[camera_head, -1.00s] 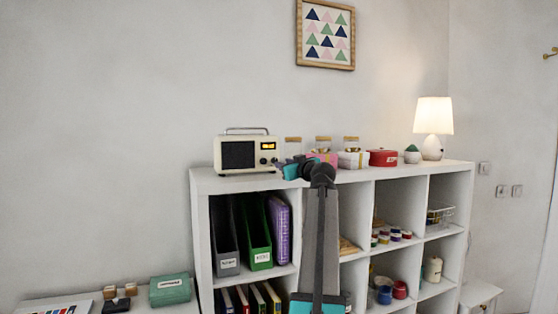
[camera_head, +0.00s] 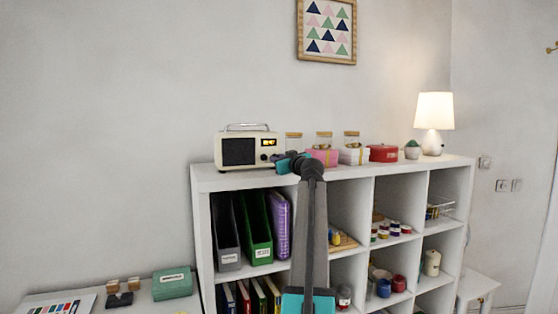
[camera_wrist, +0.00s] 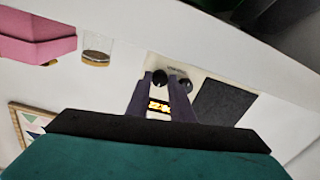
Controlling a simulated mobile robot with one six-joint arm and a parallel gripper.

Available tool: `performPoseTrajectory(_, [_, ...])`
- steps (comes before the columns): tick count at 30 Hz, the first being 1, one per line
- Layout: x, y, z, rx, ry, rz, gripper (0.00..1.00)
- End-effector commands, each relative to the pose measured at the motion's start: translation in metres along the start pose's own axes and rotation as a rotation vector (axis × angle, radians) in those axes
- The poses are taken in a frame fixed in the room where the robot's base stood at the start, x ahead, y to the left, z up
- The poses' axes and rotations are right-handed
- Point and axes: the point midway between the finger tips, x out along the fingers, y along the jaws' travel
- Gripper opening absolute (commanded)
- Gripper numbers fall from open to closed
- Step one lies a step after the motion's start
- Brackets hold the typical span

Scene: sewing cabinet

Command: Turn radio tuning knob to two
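A cream radio (camera_head: 231,135) with a dark speaker grille stands on top of the white shelf unit, at its left end. In the wrist view the radio (camera_wrist: 215,78) appears turned over, with a lit orange display (camera_wrist: 158,106) and two dark round knobs. One knob (camera_wrist: 160,78) shows between my fingertips; the other knob (camera_wrist: 186,86) is beside the right finger, partly hidden. My gripper (camera_wrist: 166,77) is open, its two fingers spread in front of the radio's face. In the head view my gripper (camera_head: 280,160) hides the radio's lower right corner. Contact and knob setting cannot be told.
Right of the radio on the white shelf unit (camera_head: 205,180) stand glass jars (camera_head: 294,141), a pink box (camera_head: 326,157), a white box (camera_head: 354,156), a red tin (camera_head: 383,153) and a lit lamp (camera_head: 434,112). The wall above the radio is bare.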

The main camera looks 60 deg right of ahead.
Motion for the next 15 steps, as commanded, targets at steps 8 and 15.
performPoseTrajectory(8, [-0.0002,-0.0002,0.0007,0.007,0.000,-0.001,0.00])
performPoseTrajectory(15, [-0.0001,-0.0002,0.0025,0.056,0.003,0.000,0.00])
